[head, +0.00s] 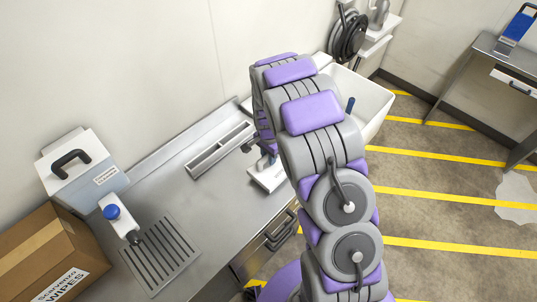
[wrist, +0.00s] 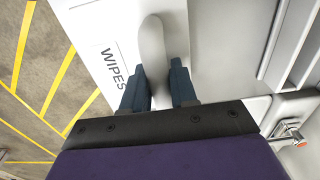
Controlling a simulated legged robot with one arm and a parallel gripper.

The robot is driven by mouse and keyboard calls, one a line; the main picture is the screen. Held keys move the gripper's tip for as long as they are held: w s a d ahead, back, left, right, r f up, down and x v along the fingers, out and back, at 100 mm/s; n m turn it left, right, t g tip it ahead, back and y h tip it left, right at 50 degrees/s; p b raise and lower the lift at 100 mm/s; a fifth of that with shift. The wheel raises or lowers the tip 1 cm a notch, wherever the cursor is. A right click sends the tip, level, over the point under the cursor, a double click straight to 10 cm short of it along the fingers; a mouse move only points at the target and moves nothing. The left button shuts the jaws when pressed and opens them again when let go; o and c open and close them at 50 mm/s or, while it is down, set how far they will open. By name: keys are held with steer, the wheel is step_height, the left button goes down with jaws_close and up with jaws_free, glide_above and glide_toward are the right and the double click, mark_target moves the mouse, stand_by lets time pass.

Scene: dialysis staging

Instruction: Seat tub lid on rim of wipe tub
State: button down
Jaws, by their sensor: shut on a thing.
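My gripper (wrist: 158,80) has its two dark fingers on either side of a pale upright handle and is shut on it. The handle rises from a broad white piece (wrist: 95,22), which I take to be the tub lid. A "WIPES" label (wrist: 110,68) shows beside the left finger; I cannot tell whether it is on the lid or on the tub below. In the head view a white labelled piece (head: 268,180), likely the lid or wipe tub, is at the counter's front edge under my gripper. My arm hides much of it. Whether lid and rim touch is hidden.
The steel counter (head: 205,205) has a slotted trough (head: 220,150) at its back and a drain grid (head: 160,262) at left. A white dispenser with a blue knob (head: 112,212), a handled box (head: 85,172) and a cardboard carton (head: 50,245) stand left. A white sink (head: 372,98) is beyond my arm.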

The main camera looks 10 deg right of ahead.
steer(key=shift+f, duration=0.1)
steer(key=c, duration=0.8)
jaws_free()
step_height(320, 180, up, 17)
steer(key=p, duration=0.2)
steer(key=shift+w, duration=0.1)
